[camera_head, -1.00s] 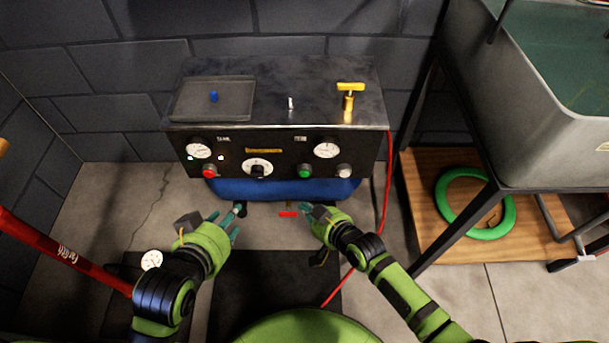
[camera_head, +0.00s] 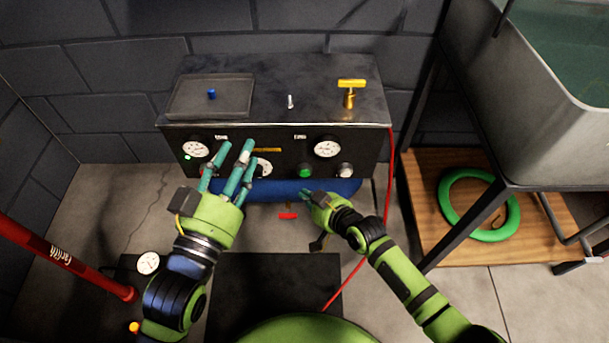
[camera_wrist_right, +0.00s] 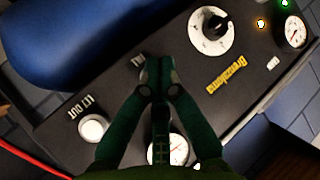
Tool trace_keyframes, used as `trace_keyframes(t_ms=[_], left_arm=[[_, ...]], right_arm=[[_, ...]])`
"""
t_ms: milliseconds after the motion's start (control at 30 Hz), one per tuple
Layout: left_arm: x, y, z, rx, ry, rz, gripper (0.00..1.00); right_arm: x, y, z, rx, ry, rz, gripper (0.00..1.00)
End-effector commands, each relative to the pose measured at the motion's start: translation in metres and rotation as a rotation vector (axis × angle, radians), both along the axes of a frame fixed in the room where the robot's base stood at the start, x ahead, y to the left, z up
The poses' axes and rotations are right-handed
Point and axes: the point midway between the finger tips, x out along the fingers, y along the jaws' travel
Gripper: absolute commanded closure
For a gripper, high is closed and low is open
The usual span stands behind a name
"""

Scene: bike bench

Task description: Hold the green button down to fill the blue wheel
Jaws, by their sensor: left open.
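The green button (camera_head: 305,171) is on the front of the black compressor panel (camera_head: 372,150), under the right gauge. My right gripper (camera_head: 305,197) is just below it in the head view. In the right wrist view my right gripper's fingers (camera_wrist_right: 152,72) are together over the panel beside a partly hidden label, and the green button is hidden there. I cannot tell whether they touch it. My left gripper (camera_head: 229,165) is open and empty, fingers pointing up before the panel's left part, covering the red button. No blue wheel is in view.
A white LET OUT button (camera_wrist_right: 93,128) is right of the green one. A dial (camera_wrist_right: 211,30) is on the panel. A blue tank (camera_head: 340,187) is underneath. A red hose (camera_head: 389,200) hangs at right. A green ring (camera_head: 490,235) lies on a wooden board. A red pump (camera_head: 60,255) is at left.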

Motion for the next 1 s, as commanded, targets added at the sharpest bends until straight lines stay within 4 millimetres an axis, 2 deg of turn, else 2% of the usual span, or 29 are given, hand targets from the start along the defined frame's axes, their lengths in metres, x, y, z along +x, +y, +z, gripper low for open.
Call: trace_keyframes(t_ms=[300,533,733,1000], left_arm=[[-0.014,-0.011,0.043,-0.063,-0.233,-0.042,0.56],[-0.028,-0.015,0.069,-0.103,-0.374,-0.068,0.56],[-0.035,-0.017,0.08,-0.123,-0.436,-0.079,0.56],[-0.036,-0.017,0.082,-0.126,-0.446,-0.081,0.56]], right_arm=[[0.016,0.0,-0.001,0.002,-0.002,0.0,1.0],[0.024,0.0,-0.001,0.001,-0.001,0.0,1.0],[0.028,0.0,0.0,0.001,0.0,0.001,1.0],[0.028,0.0,0.0,0.001,0.0,0.001,1.0]])
